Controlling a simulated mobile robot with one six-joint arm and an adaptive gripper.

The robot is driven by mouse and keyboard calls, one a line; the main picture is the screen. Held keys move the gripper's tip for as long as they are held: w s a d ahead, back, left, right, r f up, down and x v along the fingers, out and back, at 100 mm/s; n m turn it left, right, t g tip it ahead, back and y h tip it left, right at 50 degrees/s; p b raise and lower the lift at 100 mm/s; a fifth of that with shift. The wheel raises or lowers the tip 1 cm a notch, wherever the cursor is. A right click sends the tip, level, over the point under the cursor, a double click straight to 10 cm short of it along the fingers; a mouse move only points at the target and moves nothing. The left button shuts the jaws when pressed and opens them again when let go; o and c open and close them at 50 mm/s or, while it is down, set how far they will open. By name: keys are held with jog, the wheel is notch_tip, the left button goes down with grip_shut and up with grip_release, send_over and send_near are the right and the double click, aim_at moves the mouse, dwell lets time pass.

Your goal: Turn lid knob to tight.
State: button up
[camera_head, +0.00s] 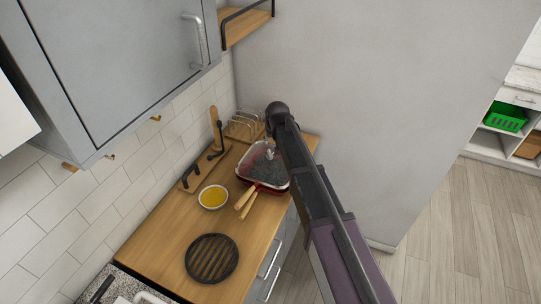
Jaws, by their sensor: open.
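A red-sided container (243,176) with a pale rim stands at the far right end of the wooden counter. Its middle looks dark grey and grainy, and I cannot tell whether a clear lid covers it. A small pale shape (269,154) shows over its middle; it is too small to tell whether this is the lid knob. No tight mark can be read. My arm crosses from the lower right to beside the container and covers its right side. My gripper cannot be made out; the arm hides that area.
The wooden counter (160,236) also holds a bowl of yellow contents (213,197), a round dark ribbed plate (211,258), wooden-handled tools (247,202) and a wire rack (243,126). A grey cabinet (110,65) overhangs on the left. A grey wall (370,90) stands behind.

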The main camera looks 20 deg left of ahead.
aim_at(271, 155)
jog(key=shift+f, duration=0.2)
jog(key=b+x, duration=1.2)
jog(key=x, duration=0.1)
jog(key=shift+w+f+b, duration=0.15)
jog(key=shift+b, duration=0.15)
dwell(0.5)
grip_shut()
